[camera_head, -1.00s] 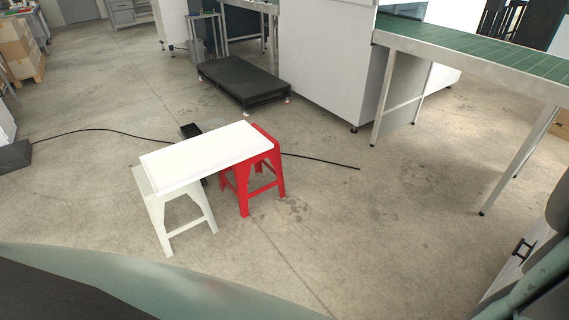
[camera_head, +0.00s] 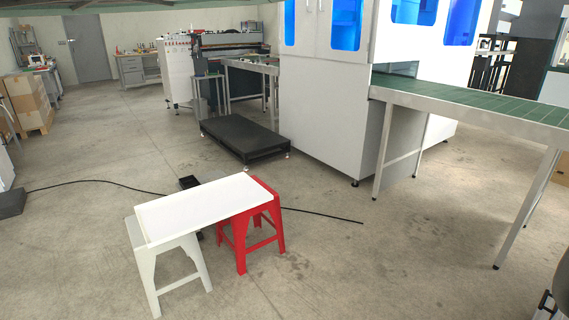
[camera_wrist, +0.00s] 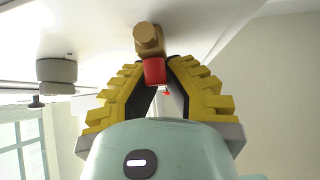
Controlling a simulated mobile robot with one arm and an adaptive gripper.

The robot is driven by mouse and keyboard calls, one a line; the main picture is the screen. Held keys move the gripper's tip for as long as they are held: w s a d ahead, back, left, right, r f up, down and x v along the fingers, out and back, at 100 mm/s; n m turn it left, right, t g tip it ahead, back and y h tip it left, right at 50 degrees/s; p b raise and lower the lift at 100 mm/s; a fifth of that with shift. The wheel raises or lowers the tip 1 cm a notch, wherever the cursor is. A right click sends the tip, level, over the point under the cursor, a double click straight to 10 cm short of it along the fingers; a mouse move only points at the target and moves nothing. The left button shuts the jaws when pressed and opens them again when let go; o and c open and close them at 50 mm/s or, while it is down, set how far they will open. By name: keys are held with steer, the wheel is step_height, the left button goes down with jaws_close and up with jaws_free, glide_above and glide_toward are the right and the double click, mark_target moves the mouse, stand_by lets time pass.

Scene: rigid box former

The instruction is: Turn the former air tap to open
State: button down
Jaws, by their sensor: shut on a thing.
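In the wrist view, the air tap shows as a brass round body (camera_wrist: 149,38) with a red handle (camera_wrist: 154,71) against a white panel. My gripper (camera_wrist: 155,64), with yellow stepped fingers, reaches up to it and is shut on the red handle between the fingertips. The fingers frame the handle on both sides, and its far side is hidden. The tap and my gripper do not show in the head view.
A grey cylindrical part (camera_wrist: 57,72) sits left of the tap. In the head view, a white machine (camera_head: 325,115) stands beside a green conveyor (camera_head: 480,108). A red stool (camera_head: 240,232) and a white stool (camera_head: 168,265) carry a white board. A black cable crosses the floor.

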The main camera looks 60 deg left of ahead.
steer(key=shift+n+y, duration=0.6)
steer(key=shift+y, duration=0.1)
steer(key=c, duration=1)
jaws_free()
steer(key=shift+c, duration=0.2)
steer(key=v, duration=1.2)
steer(key=shift+r, duration=0.1)
